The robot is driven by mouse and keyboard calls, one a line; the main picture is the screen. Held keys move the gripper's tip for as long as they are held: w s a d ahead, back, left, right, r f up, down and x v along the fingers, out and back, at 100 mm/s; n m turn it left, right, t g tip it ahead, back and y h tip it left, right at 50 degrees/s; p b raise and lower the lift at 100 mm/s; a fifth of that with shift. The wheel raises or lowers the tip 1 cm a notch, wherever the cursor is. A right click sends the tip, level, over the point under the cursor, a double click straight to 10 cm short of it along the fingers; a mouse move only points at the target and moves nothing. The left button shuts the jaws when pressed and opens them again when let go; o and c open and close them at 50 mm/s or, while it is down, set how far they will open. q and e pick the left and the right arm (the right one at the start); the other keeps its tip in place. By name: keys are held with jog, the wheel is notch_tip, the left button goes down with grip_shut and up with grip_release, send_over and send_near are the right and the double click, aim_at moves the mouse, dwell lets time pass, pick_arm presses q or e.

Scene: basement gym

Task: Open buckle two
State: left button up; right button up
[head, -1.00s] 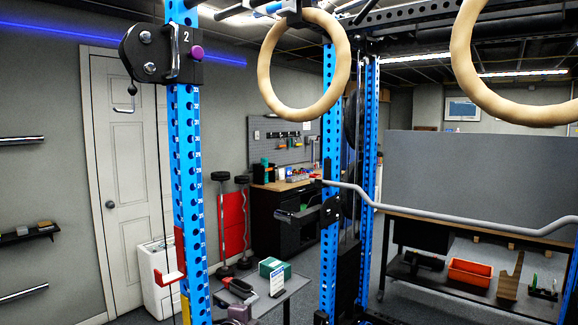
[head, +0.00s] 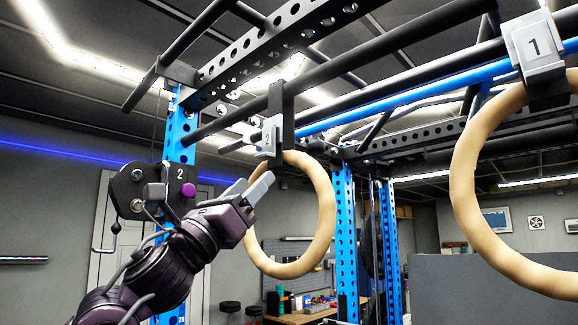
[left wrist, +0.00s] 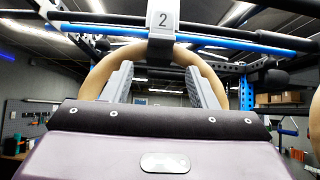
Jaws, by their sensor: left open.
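Buckle two (head: 268,138) is a grey block marked 2 on a dark strap under the rack's top bars, above a wooden ring (head: 327,222). In the left wrist view the buckle (left wrist: 163,20) is at the top centre, with the ring (left wrist: 102,70) below it. My left gripper (head: 250,187) is open and empty, below the buckle and in front of the ring's left side. Its fingers (left wrist: 160,88) point up on either side of the buckle's line, apart from it. I cannot tell whether the buckle is latched. My right gripper is not in view.
Buckle one (head: 535,45) and its ring (head: 470,190) hang at the right. A blue upright (head: 178,135) with a black pulley plate (head: 130,190), also marked 2, stands left, partly behind my left arm. Black bars (head: 350,100) cross overhead.

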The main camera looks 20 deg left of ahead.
aim_at(260, 157)
pick_arm(q)
jog(key=shift+s+r+p, duration=0.15)
jog(key=shift+r+p, duration=0.4)
jog(key=shift+r, duration=0.35)
jog(key=r+p, duration=0.1)
jog(key=w+r+p, duration=0.1)
jog(key=r+p, duration=0.2)
jog(key=shift+w+d, duration=0.25)
jog(key=shift+w, duration=0.05)
jog(key=shift+w+d+r+p, duration=0.15)
jog(key=shift+w+d+p, duration=0.05)
jog(key=shift+w, duration=0.3)
jog(key=shift+w+d+r+p, duration=0.1)
jog(key=shift+w+d+p, duration=0.1)
jog(key=shift+w, duration=0.3)
jog(key=shift+a, duration=0.1)
jog(key=shift+s+a, duration=0.15)
jog(key=shift+s, duration=0.05)
jog(key=shift+c, duration=0.3)
jog(key=c, duration=0.9)
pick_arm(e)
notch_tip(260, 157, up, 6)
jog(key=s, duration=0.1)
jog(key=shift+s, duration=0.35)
